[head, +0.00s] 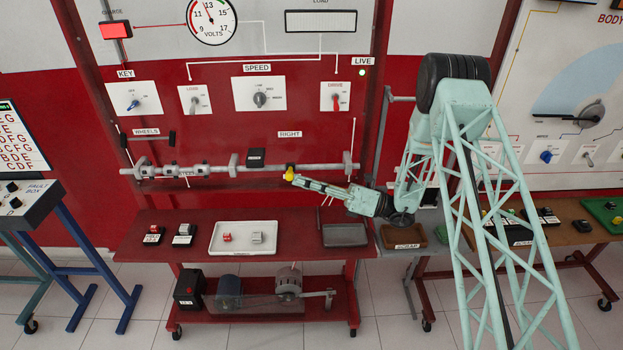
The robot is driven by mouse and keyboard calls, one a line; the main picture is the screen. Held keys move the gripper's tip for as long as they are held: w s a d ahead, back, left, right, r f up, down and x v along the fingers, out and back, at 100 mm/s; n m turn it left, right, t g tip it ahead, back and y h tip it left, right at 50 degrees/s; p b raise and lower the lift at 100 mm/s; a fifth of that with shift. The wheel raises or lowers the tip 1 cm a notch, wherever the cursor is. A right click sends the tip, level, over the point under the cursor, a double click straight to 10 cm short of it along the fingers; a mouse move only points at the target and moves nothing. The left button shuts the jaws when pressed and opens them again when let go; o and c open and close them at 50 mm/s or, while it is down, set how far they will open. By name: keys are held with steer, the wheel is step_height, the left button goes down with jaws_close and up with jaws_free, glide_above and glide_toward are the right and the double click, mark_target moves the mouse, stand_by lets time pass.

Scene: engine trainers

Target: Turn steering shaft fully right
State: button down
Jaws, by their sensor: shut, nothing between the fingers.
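The steering shaft (212,169) is a long grey horizontal bar in the head view, running across the lower part of the red panel through several grey blocks. A STEER label, partly hidden, sits at its left part, and a RIGHT label (290,134) is above its right part. My gripper (289,174) reaches in from the right, with its yellow tip at or just in front of the shaft below the RIGHT label. It is shut and empty. I cannot tell whether the tip touches the shaft. A small dark piece shows right by the tip.
A black block (256,157) sits above the shaft, left of my gripper. Below, a red bench (193,221) carries a white tray (215,244) with small parts and a grey tray (345,235). A brown scrap tray (402,237) stands to the right. Switches line the panel above.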

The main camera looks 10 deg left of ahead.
steer(key=shift+w+a+r+m+p, duration=0.1)
steer(key=shift+w+r+m+p, duration=0.15)
steer(key=shift+r, duration=0.45)
steer(key=shift+s, duration=0.1)
steer(key=s+f+v, duration=0.1)
steer(key=f+v, duration=0.1)
steer(key=v, duration=1.1)
steer(key=shift+a+f+b, duration=0.15)
steer(key=shift+a+b, duration=0.2)
steer(key=shift+b, duration=0.1)
